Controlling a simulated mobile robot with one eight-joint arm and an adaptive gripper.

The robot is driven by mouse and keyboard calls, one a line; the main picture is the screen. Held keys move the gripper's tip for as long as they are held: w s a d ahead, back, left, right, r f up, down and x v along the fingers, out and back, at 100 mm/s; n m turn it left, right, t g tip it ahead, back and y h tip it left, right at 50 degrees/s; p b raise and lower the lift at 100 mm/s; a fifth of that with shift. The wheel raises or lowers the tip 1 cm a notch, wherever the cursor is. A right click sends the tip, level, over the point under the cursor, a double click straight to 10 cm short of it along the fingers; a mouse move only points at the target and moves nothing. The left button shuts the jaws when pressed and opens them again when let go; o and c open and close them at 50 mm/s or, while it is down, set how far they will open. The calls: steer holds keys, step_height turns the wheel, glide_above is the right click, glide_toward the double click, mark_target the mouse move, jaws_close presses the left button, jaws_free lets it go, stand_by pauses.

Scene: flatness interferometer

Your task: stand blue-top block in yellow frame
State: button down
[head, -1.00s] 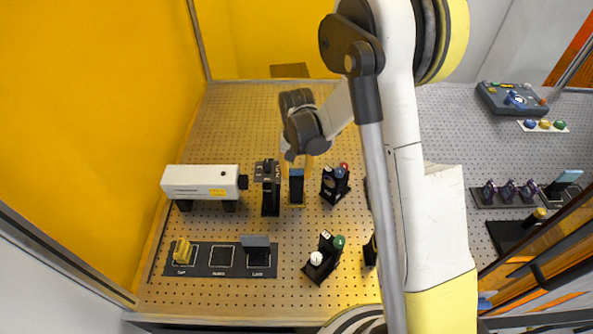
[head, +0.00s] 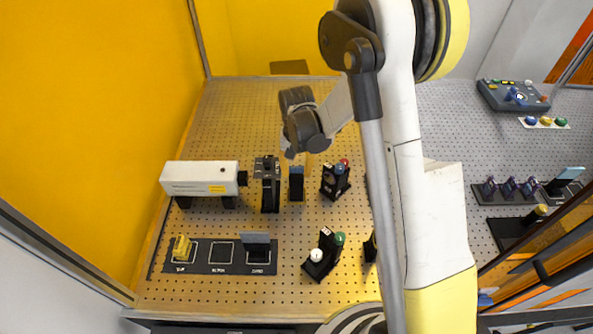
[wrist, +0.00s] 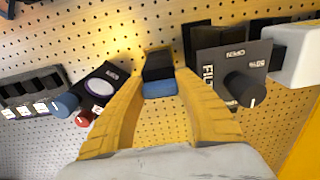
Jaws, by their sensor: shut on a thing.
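The blue-top block (head: 297,184) is a dark upright block near the middle of the pegboard in the head view. In the wrist view its blue end (wrist: 160,89) and black body (wrist: 158,65) lie between my yellow fingers. My gripper (wrist: 164,76) is shut on the block, with one fingertip at each side. In the head view my gripper (head: 299,162) is above the block's top. The yellow frame cannot be made out clearly at the block's foot, so I cannot tell whether the block is seated in it.
A black shutter-like stand (head: 270,190) is close on the block's left, with a white box (head: 200,179) beyond it. A black stand with red and blue knobs (head: 335,181) is on the right. A dark labelled tray (head: 221,254) lies in front, left.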

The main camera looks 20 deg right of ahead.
steer(key=shift+f, duration=0.15)
steer(key=c, duration=0.9)
jaws_free()
steer(key=shift+o, duration=0.2)
